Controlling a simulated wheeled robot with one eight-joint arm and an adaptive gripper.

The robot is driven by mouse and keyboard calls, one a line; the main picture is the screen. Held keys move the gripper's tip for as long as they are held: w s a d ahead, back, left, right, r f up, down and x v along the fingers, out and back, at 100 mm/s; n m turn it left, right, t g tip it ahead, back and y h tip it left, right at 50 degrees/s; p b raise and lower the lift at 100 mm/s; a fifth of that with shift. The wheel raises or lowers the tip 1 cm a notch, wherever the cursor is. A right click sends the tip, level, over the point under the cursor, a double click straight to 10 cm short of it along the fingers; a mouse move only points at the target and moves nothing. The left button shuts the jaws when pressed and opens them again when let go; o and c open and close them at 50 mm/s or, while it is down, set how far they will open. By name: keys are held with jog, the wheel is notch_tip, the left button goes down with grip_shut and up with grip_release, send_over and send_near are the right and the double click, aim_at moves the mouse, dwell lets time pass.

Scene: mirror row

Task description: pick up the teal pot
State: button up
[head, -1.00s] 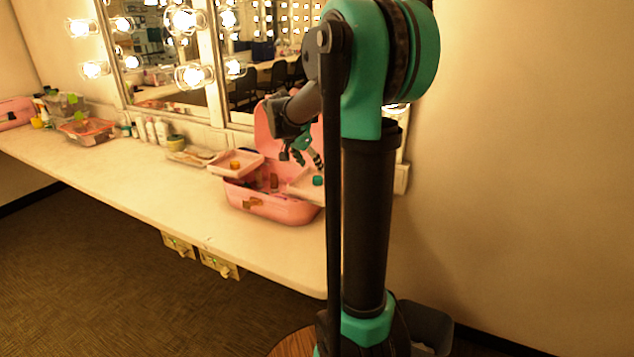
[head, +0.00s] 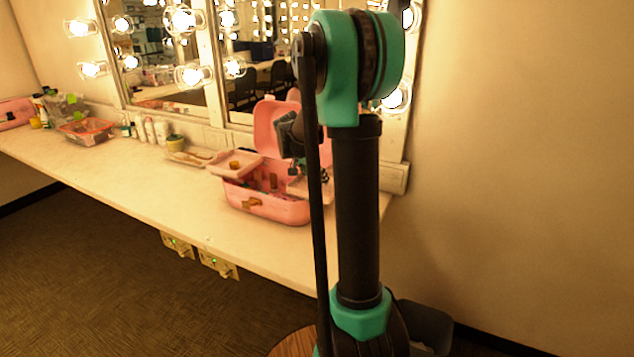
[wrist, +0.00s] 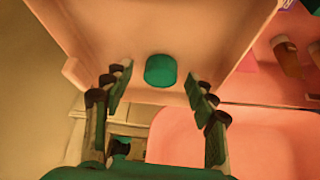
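The teal pot (wrist: 161,70) sits on a pale pink tray (wrist: 135,32) of the pink case, near the tray's edge, in the wrist view. My gripper (wrist: 160,88) is open, with its fingers to the left and right of the pot and apart from it. The pot is a little beyond the fingertips, near the middle of the gap. In the head view my gripper (head: 297,168) is small and partly hidden by my arm at the right tray of the pink case (head: 262,205). The pot cannot be made out there.
The case's left tray (head: 235,165) holds an orange-brown pot (head: 234,164). The case's open lid (head: 270,128) stands behind, before the lit mirrors. Bottles (head: 150,130) and a clear box (head: 85,130) stand farther left. The counter's front left (head: 120,180) is clear.

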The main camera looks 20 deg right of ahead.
jog(key=c, duration=1.2)
jog(key=shift+o, duration=0.2)
